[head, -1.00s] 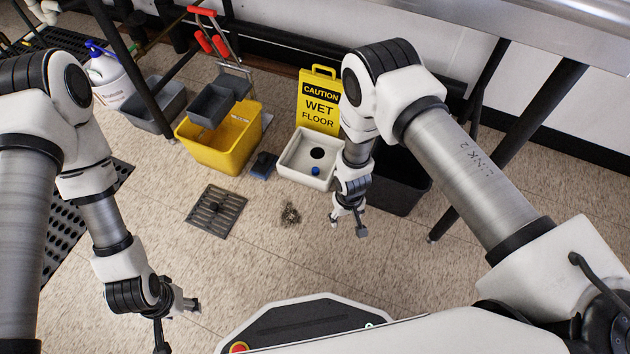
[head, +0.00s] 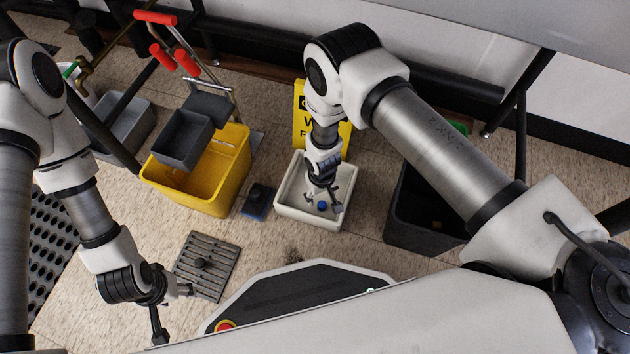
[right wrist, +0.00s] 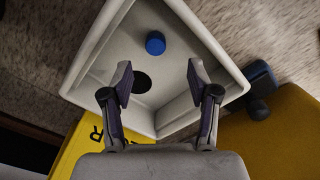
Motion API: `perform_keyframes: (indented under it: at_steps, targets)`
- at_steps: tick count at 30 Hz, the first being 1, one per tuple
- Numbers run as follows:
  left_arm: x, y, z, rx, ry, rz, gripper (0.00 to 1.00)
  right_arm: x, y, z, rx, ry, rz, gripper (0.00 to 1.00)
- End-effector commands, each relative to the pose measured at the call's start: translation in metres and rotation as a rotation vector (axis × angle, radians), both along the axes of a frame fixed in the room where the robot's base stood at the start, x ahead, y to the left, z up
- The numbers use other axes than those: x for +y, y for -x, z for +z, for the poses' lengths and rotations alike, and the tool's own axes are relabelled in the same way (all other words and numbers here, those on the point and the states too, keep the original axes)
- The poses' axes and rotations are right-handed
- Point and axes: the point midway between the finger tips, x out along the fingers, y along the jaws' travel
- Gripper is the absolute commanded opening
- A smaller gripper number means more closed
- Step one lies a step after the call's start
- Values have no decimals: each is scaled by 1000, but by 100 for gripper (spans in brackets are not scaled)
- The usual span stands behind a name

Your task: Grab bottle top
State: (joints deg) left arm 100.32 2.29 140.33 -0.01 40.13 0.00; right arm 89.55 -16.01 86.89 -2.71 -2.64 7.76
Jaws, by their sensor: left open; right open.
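A small blue bottle top (head: 322,206) lies in a white square basin (head: 282,203) on the floor. In the right wrist view the bottle top (right wrist: 155,43) shows as a blue cylinder on the basin floor, beyond a dark round hole (right wrist: 141,82). My right gripper (head: 321,194) is over the basin, open and empty. In the right wrist view its open fingers (right wrist: 159,76) frame the hole, with the bottle top farther out, apart from them. My left gripper (head: 172,306) is open and empty at the lower left, above the floor near a drain grate.
A yellow mop bucket (head: 225,172) with grey inserts and a blue sponge-like item (head: 257,202) stand left of the basin. A black bin (head: 412,211) stands to its right. A yellow caution sign (head: 299,115) is behind it. The drain grate (head: 222,270) lies in front.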

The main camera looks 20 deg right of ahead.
Motion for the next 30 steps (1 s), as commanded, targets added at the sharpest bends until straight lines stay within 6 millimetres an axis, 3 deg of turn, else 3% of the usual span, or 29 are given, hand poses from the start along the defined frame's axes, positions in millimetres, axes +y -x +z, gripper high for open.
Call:
perform_keyframes:
  at_steps: [15, 22, 27, 30]
  targets:
    - [1, -1, -72, -4, -1, 10, 56, -6, -4, -80, 0, 0, 0, 60]
    - [1, -2, -68, -6, -1, 11, 56, -5, -4, -77, 0, 0, 0, 60]
    - [1, -2, -68, -6, -1, 11, 56, -5, -4, -77, 0, 0, 0, 24]
    - [1, -2, -68, -5, -1, 11, 56, -5, -3, -77, 1, 0, 0, 19]
